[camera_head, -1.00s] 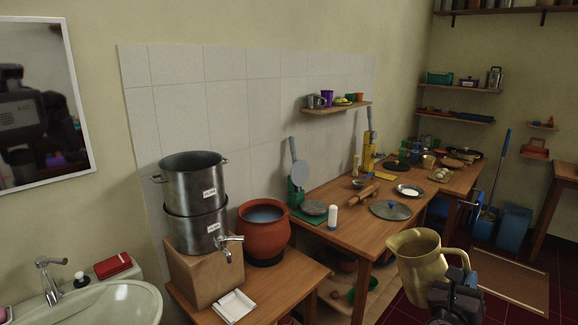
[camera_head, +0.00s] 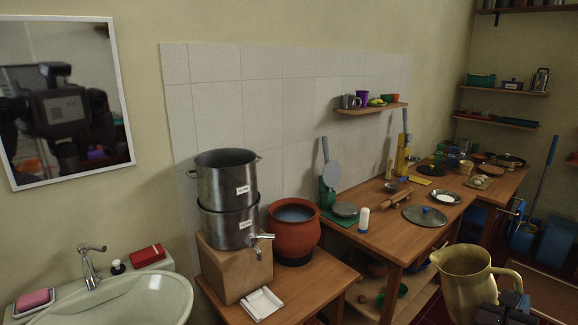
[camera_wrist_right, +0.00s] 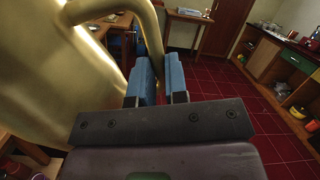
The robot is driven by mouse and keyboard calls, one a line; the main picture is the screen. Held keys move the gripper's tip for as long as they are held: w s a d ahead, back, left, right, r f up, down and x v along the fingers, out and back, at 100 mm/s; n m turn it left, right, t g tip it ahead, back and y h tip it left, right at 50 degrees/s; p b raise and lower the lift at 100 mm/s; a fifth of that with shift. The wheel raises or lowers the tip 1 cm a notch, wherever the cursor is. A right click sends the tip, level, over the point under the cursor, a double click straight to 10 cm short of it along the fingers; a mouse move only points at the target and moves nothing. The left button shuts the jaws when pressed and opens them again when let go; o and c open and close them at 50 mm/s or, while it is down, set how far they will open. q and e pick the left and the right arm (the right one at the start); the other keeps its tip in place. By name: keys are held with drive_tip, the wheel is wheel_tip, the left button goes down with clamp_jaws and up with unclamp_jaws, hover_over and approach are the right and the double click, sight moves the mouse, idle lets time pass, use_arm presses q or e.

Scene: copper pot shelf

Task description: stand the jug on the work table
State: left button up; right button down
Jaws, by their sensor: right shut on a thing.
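The brass jug (camera_head: 462,287) is at the lower right of the head view, roughly upright and in the air in front of the long wooden table (camera_head: 388,238). My right gripper (camera_head: 510,303) is at its handle side. In the right wrist view the jug (camera_wrist_right: 60,90) fills the left, and the blue fingers (camera_wrist_right: 158,82) are shut on its curved handle (camera_wrist_right: 153,35). The jug's base is cut off by the frame edge. My left gripper is not in view.
The long table carries a grey lid (camera_head: 425,216), a rolling pin (camera_head: 397,199), a white bottle (camera_head: 363,221) and a plate (camera_head: 446,197). Its near front part is bare. A nearer table (camera_head: 322,292) holds a clay pot (camera_head: 293,240) and stacked steel vessels (camera_head: 228,182).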

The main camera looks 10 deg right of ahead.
drive_tip(key=shift+w+a, duration=0.1)
drive_tip(key=w+a+f+n+t+y, duration=0.1)
drive_tip(key=w+a+n+t+y, duration=0.35)
drive_tip(key=a, duration=0.25)
drive_tip(key=w+a+f+n+t+y, duration=0.1)
drive_tip(key=w+a+n+t+y, duration=0.3)
drive_tip(key=a, duration=0.3)
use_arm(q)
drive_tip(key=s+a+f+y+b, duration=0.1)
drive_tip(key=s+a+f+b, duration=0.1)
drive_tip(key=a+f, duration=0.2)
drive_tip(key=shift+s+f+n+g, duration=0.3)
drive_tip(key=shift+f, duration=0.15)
use_arm(e)
drive_tip(key=w+a+f+n+t+y, duration=0.1)
drive_tip(key=a+n+y, duration=0.1)
drive_tip(key=a+y, duration=0.3)
drive_tip(key=a+f+n+t+y, duration=0.1)
drive_tip(key=a+y, duration=0.4)
drive_tip(key=a, duration=0.9)
drive_tip(key=shift+w+a+f+n+t, duration=0.25)
drive_tip(key=shift+w+n+t, duration=0.1)
drive_tip(key=shift+n+t, duration=0.35)
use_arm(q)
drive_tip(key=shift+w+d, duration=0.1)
use_arm(e)
drive_tip(key=shift+r, duration=0.1)
